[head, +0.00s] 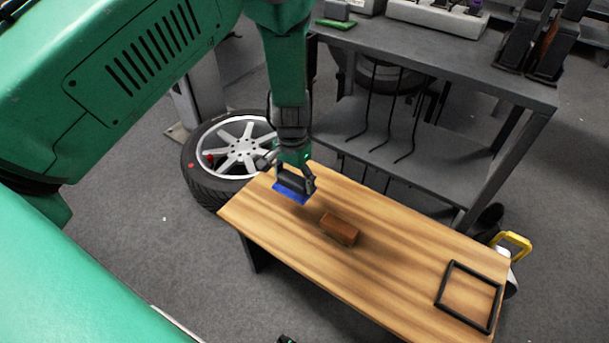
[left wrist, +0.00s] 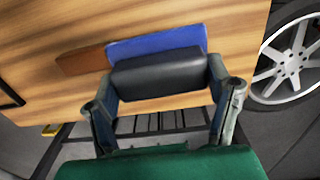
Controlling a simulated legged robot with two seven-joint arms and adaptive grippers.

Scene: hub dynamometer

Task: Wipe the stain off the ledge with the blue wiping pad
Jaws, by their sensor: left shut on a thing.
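The blue wiping pad (head: 291,194) has a black grip on top. My left gripper (head: 296,183) is shut on that grip, over the far left part of the wooden table (head: 395,255). In the left wrist view the pad (left wrist: 155,43) shows beyond the black grip (left wrist: 158,75) between the two fingers. Whether the pad touches the wood is hard to tell. A brown block (head: 339,229), perhaps the ledge, lies to the right of the pad and nearer; it also shows in the wrist view (left wrist: 82,61). I cannot make out a stain. My right gripper is not clearly seen.
A black square frame (head: 444,281) lies at the table's right end. A car wheel (head: 237,149) lies on the floor behind the table's left end. A grey shelf unit (head: 430,62) stands behind. The tabletop between block and frame is clear.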

